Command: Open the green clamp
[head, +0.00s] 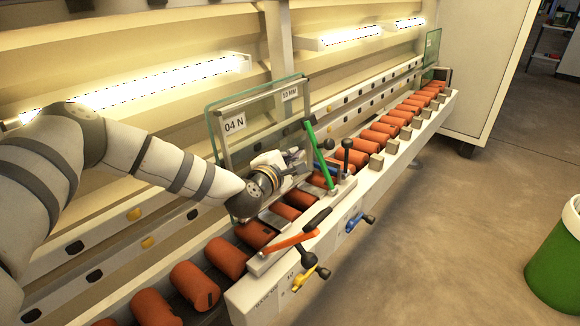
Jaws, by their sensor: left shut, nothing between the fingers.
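The green clamp (319,155) is a slim green bar standing steeply, leaning to the upper left, on the metal rail in the middle of the head view. My left gripper (300,160) is shut and empty just left of the green bar. I cannot tell whether its fingers touch the bar. The gripper's far side and part of the clamp's mechanism behind it are hard to make out. My right gripper is not in view.
An orange bar (290,243) lies low nearer me, with a yellow handle (304,278) below it and a blue handle (355,221) to its right. Red rollers (225,257) line the conveyor. A glass pane (216,118) stands behind my wrist. A green bin (556,265) stands at right.

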